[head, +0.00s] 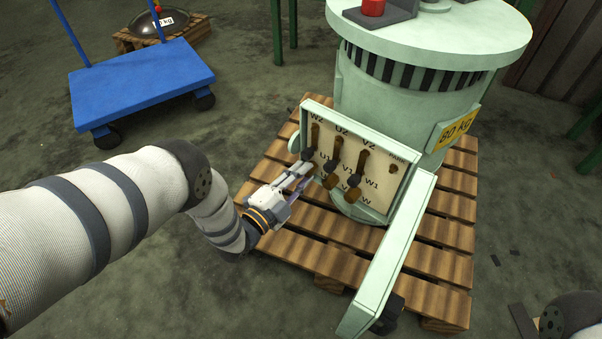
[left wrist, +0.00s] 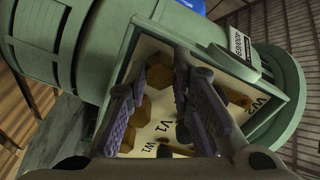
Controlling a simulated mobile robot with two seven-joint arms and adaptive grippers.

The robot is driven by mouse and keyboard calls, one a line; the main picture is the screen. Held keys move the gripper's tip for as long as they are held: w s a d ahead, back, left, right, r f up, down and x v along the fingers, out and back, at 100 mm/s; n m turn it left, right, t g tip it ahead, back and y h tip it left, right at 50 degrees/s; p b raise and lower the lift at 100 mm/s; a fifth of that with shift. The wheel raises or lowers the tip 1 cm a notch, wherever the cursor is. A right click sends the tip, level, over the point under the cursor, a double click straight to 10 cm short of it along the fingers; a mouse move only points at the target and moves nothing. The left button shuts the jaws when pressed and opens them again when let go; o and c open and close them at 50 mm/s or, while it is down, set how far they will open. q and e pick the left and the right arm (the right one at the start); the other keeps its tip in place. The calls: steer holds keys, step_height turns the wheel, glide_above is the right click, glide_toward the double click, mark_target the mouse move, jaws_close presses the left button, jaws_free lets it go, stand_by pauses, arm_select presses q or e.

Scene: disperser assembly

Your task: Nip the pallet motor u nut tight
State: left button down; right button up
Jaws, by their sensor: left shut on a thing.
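The pallet motor (head: 400,110) is a pale green drum with an open terminal box. Its cream board (head: 385,155) has brown straps, dark nuts and printed letters, with W2, U2, V2 at the top. My left gripper (head: 309,174) reaches in from the left, with its fingertips at the lower left of the board. It is shut on the U nut, which its fingers mostly hide in the head view. In the left wrist view, both fingers (left wrist: 170,70) reach the board among brown hex nuts (left wrist: 140,108). My right gripper is out of view.
The motor stands on a wooden pallet (head: 440,235). The open green lid (head: 392,262) juts toward me, right of my left gripper. A blue cart (head: 145,80) stands at the far left, and bare floor lies between cart and pallet.

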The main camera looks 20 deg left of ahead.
arm_select(q)
steer(key=shift+a+m+p, duration=0.1)
steer(key=shift+m+p, duration=0.5)
steer(key=shift+m, duration=3.2)
steer(key=shift+a+r+m, duration=0.1)
steer(key=shift+m, duration=0.2)
steer(key=c, duration=1.4)
jaws_free()
steer(key=v, duration=1.2)
